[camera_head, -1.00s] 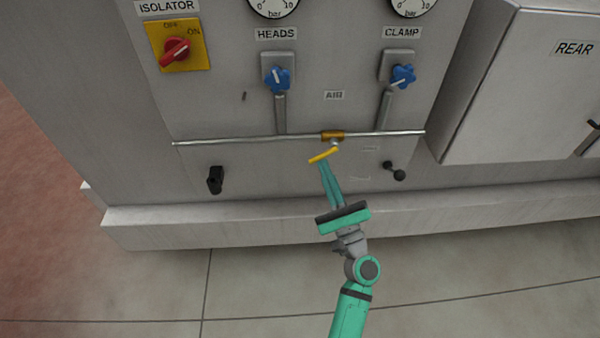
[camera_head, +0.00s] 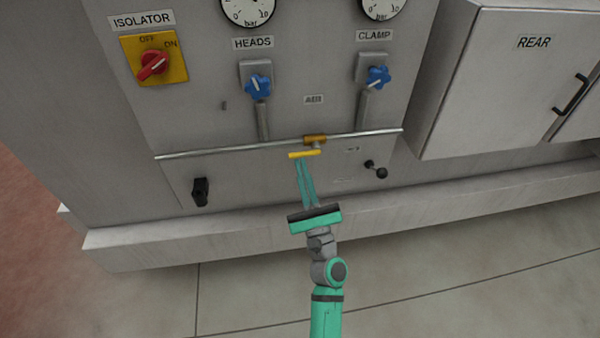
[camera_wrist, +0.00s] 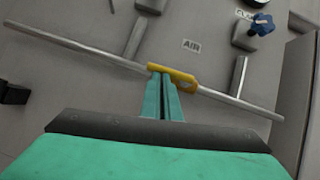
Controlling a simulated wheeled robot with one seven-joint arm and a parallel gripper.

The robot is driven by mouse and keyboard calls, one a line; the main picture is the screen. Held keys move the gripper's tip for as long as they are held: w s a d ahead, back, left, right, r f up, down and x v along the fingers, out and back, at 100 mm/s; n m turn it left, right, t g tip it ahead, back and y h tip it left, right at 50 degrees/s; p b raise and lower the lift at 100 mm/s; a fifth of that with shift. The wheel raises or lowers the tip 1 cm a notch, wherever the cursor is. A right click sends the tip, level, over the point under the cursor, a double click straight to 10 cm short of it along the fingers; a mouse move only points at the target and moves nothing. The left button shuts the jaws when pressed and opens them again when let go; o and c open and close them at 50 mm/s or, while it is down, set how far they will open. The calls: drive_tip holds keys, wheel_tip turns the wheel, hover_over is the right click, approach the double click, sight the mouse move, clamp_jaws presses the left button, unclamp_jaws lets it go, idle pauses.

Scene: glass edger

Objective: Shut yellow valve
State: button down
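The yellow valve has a brass-coloured body on the pipe and a yellow lever (camera_head: 304,154) in the head view. The lever lies nearly parallel to the pipe, just below it, reaching left from the body. In the wrist view the yellow lever (camera_wrist: 180,77) shows just beyond my fingertips. My gripper (camera_head: 298,163) comes from below, its teal fingers close together with only a thin gap. Its tips (camera_wrist: 161,76) are at the lever's left part and appear to touch it. I see no part of the lever clearly between the fingers.
A steel pipe (camera_head: 220,149) crosses the panel. Blue knobs sit above it, under HEADS (camera_head: 258,87) and CLAMP (camera_head: 377,76). A black handle (camera_head: 201,191) is lower left and a black-knobbed lever (camera_head: 376,169) lower right. The REAR cabinet (camera_head: 500,85) juts out at right.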

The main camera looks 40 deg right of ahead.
drive_tip(key=shift+w+a, duration=0.1)
idle(0.5)
drive_tip(key=w+f+v, duration=0.1)
drive_tip(key=f+v, duration=0.1)
drive_tip(key=v, duration=1)
drive_tip(key=shift+a+f, duration=0.3)
drive_tip(key=shift+f, duration=0.15)
drive_tip(key=shift+w, duration=0.25)
